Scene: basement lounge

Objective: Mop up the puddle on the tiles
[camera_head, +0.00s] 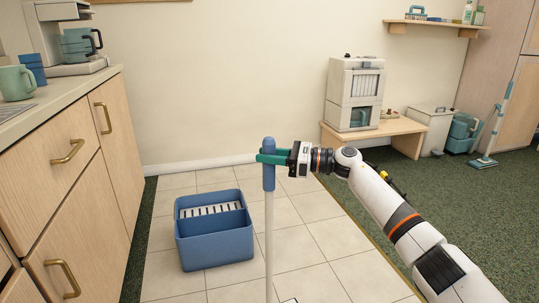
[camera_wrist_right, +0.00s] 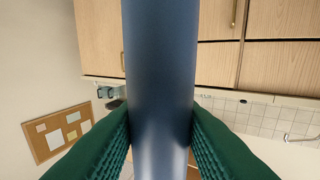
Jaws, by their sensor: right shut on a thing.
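A mop handle with a blue grip (camera_head: 268,178) and a pale shaft (camera_head: 268,245) stands about upright in the middle of the head view. My right gripper (camera_head: 270,158) is shut on the blue grip near its top. In the right wrist view the blue grip (camera_wrist_right: 160,90) fills the middle, between the green fingers of my right gripper (camera_wrist_right: 160,130). The shaft runs out of the bottom of the head view, and the mop head is mostly hidden. A blue bucket (camera_head: 215,250) with a slotted white wringer (camera_head: 210,210) stands on the tiles (camera_head: 300,245), left of the shaft. I cannot make out a puddle. My left gripper is not in view.
Wooden cabinets (camera_head: 70,190) with a counter line the left side. A low bench (camera_head: 400,127) with a white appliance (camera_head: 355,90) stands at the back wall. Green carpet (camera_head: 450,190) borders the tiles. Another mop (camera_head: 490,135) leans at the far right.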

